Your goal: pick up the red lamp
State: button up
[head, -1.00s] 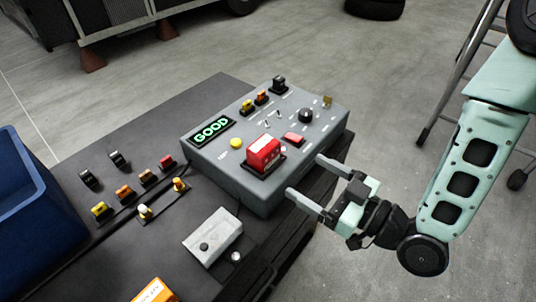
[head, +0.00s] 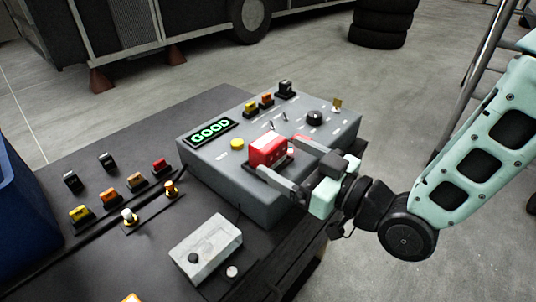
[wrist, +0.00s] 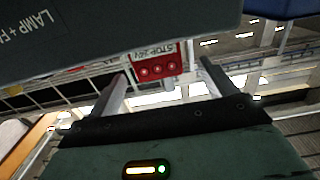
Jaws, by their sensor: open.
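The red lamp (head: 267,150) is a red block seated on top of the grey test box (head: 235,190). In the wrist view the lamp (wrist: 157,68) shows "STOP 24V" lettering and round marks on its face. My gripper (head: 281,157) is open at the lamp's right side, one finger toward its near side and one toward its far side. In the wrist view the lamp appears between the two fingertips. I cannot tell if either finger touches it.
The test box has a lit "GOOD" display (head: 212,132), a yellow button (head: 237,144), a black knob (head: 314,118) and small coloured parts. A grey box (head: 205,247) lies in front. Several small parts and a blue bin (head: 22,215) are at left.

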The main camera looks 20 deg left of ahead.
aim_at(261, 142)
jog(key=shift+p+x, duration=0.8)
jog(key=shift+x, duration=2.8)
jog(key=shift+w+d, duration=0.1)
jog(key=shift+w, duration=0.05)
jog(key=shift+c, duration=0.3)
jog(key=c, duration=1.1)
jog(key=shift+r, duration=0.15)
jog(key=shift+c, duration=0.2)
